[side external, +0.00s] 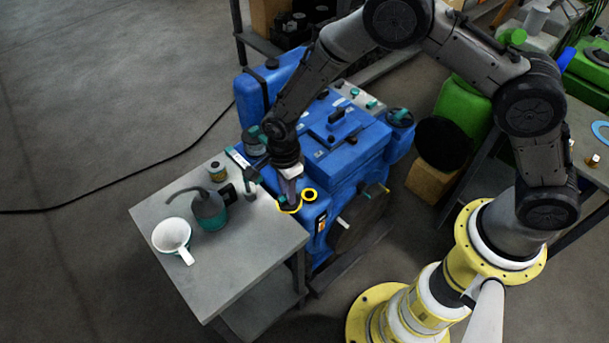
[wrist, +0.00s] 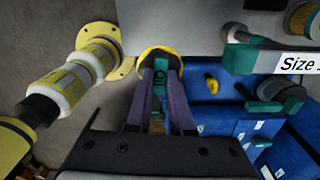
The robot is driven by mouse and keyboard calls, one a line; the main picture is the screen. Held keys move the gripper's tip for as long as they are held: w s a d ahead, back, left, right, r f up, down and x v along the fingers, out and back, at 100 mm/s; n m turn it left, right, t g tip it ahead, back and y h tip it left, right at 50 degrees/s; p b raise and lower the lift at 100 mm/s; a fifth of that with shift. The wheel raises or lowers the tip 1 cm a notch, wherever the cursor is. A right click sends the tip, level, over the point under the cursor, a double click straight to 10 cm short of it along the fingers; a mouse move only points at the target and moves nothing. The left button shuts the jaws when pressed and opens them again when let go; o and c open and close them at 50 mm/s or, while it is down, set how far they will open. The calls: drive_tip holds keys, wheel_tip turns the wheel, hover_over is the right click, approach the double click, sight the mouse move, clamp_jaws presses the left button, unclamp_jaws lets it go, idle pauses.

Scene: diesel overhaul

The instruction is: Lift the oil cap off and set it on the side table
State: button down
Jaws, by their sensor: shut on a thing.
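My gripper (wrist: 160,75) is shut on the oil cap, a yellow round cap (wrist: 150,56) with a teal grip between the fingers. In the side external view my gripper (side external: 288,198) points down, with the yellow rim of the cap (side external: 287,210) below the fingertips. The cap is off the engine's yellow filler ring (side external: 310,195), which also shows in the wrist view (wrist: 212,83). The cap appears over the gap between the blue engine (side external: 335,150) and the side table (side external: 245,262), by the table's edge. Its exact height is hard to tell.
A teal-handled tool (side external: 250,180) is near the engine side. The table's front right part is clear.

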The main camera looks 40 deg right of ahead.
drive_tip(key=s+a+r+n, duration=0.1)
drive_tip(key=s+a, duration=0.1)
drive_tip(key=a, duration=0.3)
drive_tip(key=shift+w+d+f, duration=0.1)
drive_tip(key=shift+f, duration=3.15)
drive_tip(key=c, duration=0.7)
unclamp_jaws()
drive_tip(key=shift+r, duration=0.1)
